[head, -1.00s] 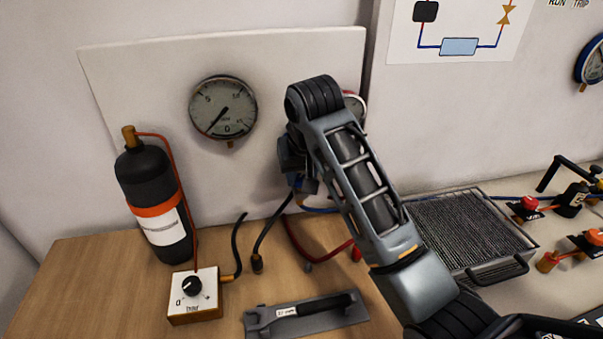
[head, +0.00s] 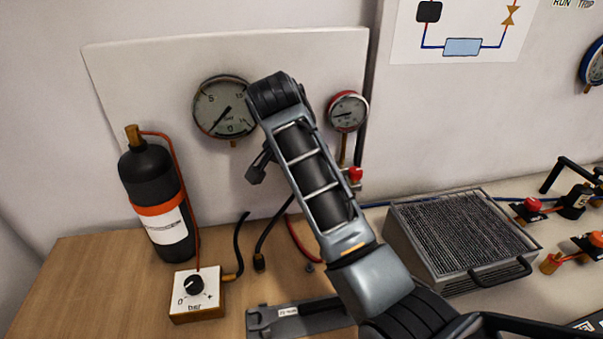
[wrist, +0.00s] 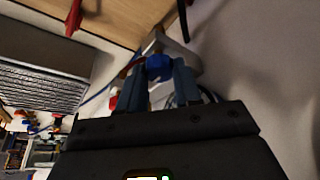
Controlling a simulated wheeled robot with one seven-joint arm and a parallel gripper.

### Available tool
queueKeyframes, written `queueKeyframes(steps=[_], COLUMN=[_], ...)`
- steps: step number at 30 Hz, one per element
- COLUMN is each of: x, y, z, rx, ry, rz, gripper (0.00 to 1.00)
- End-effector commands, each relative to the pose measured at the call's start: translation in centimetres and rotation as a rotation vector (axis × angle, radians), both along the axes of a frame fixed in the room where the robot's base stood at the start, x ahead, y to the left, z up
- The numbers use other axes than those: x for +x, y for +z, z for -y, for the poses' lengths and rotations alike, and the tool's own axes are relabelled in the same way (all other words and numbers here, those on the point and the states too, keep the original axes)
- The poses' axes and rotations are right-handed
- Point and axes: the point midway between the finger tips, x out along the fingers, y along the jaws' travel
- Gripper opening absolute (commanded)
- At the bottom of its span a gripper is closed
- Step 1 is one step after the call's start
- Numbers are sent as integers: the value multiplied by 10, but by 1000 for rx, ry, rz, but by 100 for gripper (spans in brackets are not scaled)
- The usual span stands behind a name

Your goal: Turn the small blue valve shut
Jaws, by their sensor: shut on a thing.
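The small blue valve (wrist: 158,66) shows in the wrist view as a blue knob between my two fingers. My gripper (wrist: 160,76) is shut on it, one finger on each side. A pale grey bracket-like part (wrist: 178,50) lies just beyond the knob. In the head view my forearm covers the blue valve and most of my gripper; the valve's angle cannot be told.
A red knob (head: 355,174) sits below the small red-rimmed gauge (head: 347,111), right of my arm. The large gauge (head: 223,107) is partly covered by my arm. A black bottle (head: 152,178), a dial box (head: 197,294) and a finned unit (head: 460,240) stand around.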

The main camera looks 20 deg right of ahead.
Motion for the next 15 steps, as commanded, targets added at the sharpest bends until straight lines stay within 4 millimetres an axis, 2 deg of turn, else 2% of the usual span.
queueKeyframes(steps=[15], x=[1], y=[1], z=[0], rx=[0], ry=[-56], rz=[3], gripper=[3])
